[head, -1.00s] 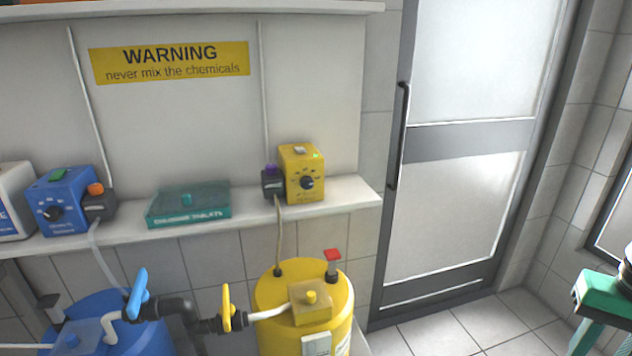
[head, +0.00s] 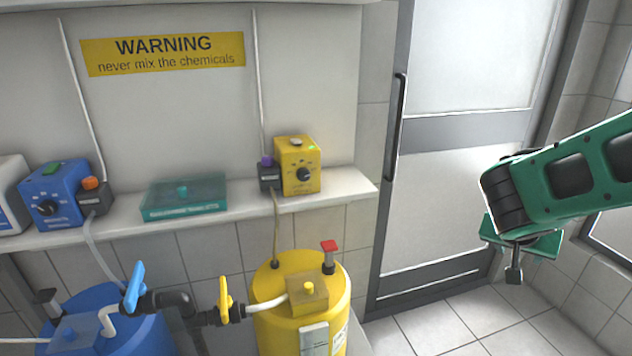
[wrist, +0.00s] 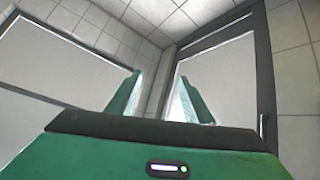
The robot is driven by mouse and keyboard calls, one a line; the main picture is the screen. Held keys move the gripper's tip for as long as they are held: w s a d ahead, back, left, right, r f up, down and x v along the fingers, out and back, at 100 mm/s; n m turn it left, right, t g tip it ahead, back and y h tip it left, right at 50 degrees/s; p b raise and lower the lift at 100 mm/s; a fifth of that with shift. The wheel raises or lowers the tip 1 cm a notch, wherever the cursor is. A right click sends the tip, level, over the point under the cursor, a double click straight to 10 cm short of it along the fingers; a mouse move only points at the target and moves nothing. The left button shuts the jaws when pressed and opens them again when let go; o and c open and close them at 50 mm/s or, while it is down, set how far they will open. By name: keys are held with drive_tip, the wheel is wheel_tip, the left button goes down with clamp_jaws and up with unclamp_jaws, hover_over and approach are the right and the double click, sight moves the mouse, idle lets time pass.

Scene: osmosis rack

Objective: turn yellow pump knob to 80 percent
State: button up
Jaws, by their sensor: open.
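The yellow pump (head: 297,167) stands on the white shelf near its right end in the head view. Its dark round knob (head: 303,174) is on the front face, with small dial marks around it too small to read. A small green light shows near its top. My green gripper (head: 513,272) is at the right of the head view, in front of the door and well apart from the pump. In the wrist view my gripper (wrist: 158,100) shows two green fingers spread apart with nothing between them. The pump is not in the wrist view.
The shelf (head: 345,187) also holds a teal box (head: 184,197) and a blue pump (head: 52,194). Below are a yellow tank (head: 272,325) and a blue tank (head: 140,335) with valves and pipes. The door (head: 455,180) is shut. Space before the door is free.

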drive_tip(key=w+a+r+n+t, duration=0.25)
drive_tip(key=w+a+t, duration=0.25)
drive_tip(key=w+a, duration=0.4)
drive_tip(key=n+t+y, duration=0.7)
drive_tip(key=n+y, duration=0.2)
drive_tip(key=y, duration=0.3)
approach(305, 176)
drive_tip(key=shift+m, duration=0.25)
drive_tip(key=x, duration=0.8)
drive_tip(key=shift+w+r, duration=0.1)
drive_tip(key=shift+w, duration=0.15)
drive_tip(key=c, duration=1.1)
